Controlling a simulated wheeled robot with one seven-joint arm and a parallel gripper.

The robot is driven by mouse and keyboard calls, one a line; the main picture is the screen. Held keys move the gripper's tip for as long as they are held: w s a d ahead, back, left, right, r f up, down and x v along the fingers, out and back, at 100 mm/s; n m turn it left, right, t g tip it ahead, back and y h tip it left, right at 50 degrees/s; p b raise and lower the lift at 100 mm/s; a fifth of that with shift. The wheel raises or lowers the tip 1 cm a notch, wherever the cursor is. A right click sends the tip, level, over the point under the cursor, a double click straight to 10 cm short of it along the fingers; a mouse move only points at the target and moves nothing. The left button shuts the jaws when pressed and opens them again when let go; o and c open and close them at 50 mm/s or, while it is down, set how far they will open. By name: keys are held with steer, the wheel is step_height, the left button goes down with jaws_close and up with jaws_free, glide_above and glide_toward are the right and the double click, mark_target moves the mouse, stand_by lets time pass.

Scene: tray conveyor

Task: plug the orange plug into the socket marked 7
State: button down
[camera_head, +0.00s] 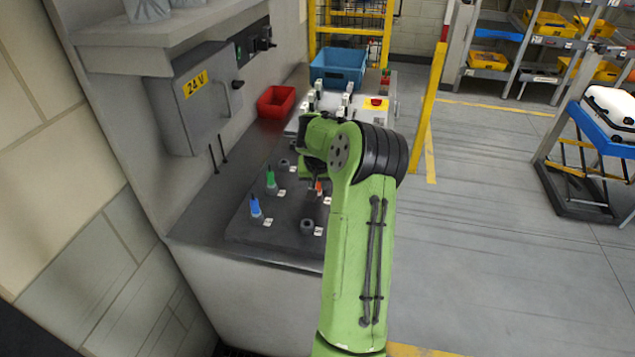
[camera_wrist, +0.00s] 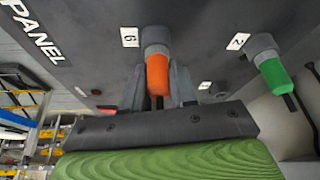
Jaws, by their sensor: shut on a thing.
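The orange plug (camera_wrist: 157,74) stands between the fingers of my gripper (camera_wrist: 160,92) in the wrist view, and the gripper is shut on it. Its far end meets a grey socket (camera_wrist: 155,36) beside a label that looks like 6; how deep it sits cannot be told. In the head view a little of the orange plug (camera_head: 318,187) shows below my gripper (camera_head: 314,182), mostly hidden by my arm. Empty grey sockets stand on the dark panel (camera_head: 275,236), one at the front (camera_head: 307,227) and one at the back (camera_head: 284,165). No label 7 is readable.
A green plug (camera_head: 270,179) and a blue plug (camera_head: 256,208) stand in sockets left of my gripper. The green plug (camera_wrist: 275,74) sits near label 2. A red bin (camera_head: 276,102), a blue bin (camera_head: 338,67) and a wall-mounted 24 V box (camera_head: 195,105) are around the bench.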

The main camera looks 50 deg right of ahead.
steer(key=shift+r+p, duration=1.2)
steer(key=shift+r, duration=0.45)
step_height(320, 180, up, 4)
steer(key=p, duration=0.3)
steer(key=shift+r, duration=0.1)
steer(key=shift+f, duration=0.2)
